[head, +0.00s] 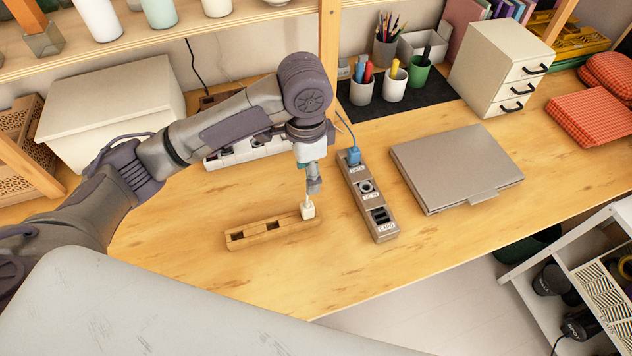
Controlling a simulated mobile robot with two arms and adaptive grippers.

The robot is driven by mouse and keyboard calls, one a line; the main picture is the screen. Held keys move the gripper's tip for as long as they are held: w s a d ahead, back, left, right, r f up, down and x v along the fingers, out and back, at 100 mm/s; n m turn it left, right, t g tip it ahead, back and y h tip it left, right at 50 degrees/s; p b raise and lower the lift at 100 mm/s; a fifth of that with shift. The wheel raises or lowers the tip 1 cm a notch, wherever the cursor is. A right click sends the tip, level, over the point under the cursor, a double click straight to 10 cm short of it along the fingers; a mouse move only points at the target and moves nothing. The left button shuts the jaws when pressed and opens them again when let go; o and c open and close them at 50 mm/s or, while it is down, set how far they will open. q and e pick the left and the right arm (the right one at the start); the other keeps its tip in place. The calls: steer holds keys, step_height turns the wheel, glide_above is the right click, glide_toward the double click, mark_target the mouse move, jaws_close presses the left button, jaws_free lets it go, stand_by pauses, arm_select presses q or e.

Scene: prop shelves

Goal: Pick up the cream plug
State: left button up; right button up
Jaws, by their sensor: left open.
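The cream plug (307,210) stands upright at the right end of a wooden block (255,238) with square holes, on the desk. My left gripper (313,188) points down just above the plug, its fingertips close to the plug's top. It is open, and I cannot tell whether the fingers reach around the plug. A grey socket strip (376,205) with labelled sockets lies to the right of the block. A blue plug (354,156) with a cable sits in its far end. My right gripper is not in view.
A closed laptop (440,160) lies right of the strip. A white strip (240,150) lies behind my left arm. Pen cups (395,82) stand on a dark mat at the back, beside a drawer unit (490,70). The desk front is clear.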

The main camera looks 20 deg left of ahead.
arm_select(q)
glide_above(307, 203)
steer(key=f, duration=0.5)
steer(key=shift+s+d+f, duration=0.1)
steer(key=shift+s+f, duration=0.2)
steer(key=f, duration=0.3)
steer(key=shift+w+f+p, duration=0.1)
steer(key=shift+w+p, duration=0.2)
step_height(307, 203, down, 4)
steer(key=shift+r+p, duration=0.2)
steer(key=shift+p, duration=0.2)
steer(key=shift+f, duration=0.45)
steer(key=c, duration=0.8)
jaws_close()
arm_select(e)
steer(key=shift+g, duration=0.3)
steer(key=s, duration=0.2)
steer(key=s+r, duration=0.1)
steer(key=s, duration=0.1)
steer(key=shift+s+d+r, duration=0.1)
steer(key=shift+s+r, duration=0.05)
